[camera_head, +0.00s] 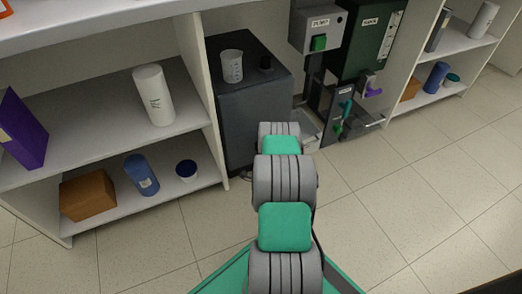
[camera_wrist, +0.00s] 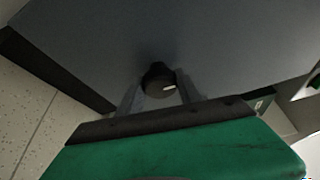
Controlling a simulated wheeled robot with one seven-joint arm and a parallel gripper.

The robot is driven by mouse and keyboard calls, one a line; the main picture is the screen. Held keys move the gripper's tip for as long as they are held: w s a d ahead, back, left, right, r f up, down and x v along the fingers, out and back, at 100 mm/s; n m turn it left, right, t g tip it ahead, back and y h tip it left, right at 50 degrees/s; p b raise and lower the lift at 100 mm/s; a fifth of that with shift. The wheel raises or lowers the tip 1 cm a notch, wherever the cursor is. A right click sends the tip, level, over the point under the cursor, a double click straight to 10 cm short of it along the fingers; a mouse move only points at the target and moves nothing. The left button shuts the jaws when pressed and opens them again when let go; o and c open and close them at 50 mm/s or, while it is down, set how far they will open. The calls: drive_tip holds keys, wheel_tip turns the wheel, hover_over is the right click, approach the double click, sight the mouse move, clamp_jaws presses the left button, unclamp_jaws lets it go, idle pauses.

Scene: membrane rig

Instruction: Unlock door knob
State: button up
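The door knob (camera_wrist: 158,80) shows in the wrist view as a round black knob with a white mark on its face, on a dark grey surface. My gripper (camera_wrist: 158,92) is open, with one finger left and one right of the knob. I see gaps at both sides and cannot tell how deep the knob sits between the fingers. In the head view the dark grey cabinet (camera_head: 240,120) stands in the middle. My arm covers part of its front, and the knob and my gripper are hidden there.
Shelves with a white bottle (camera_head: 153,95), a blue bottle (camera_head: 141,174) and a brown box (camera_head: 88,195) are at left. A pump box (camera_head: 318,27) and a green unit (camera_head: 366,40) are at right. The floor at right is clear.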

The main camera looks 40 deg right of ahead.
drive_tip(key=o, duration=0.4)
drive_tip(key=p+v, duration=0.2)
drive_tip(key=v, duration=0.5)
drive_tip(key=shift+s+a, duration=0.25)
drive_tip(key=shift+s, duration=0.1)
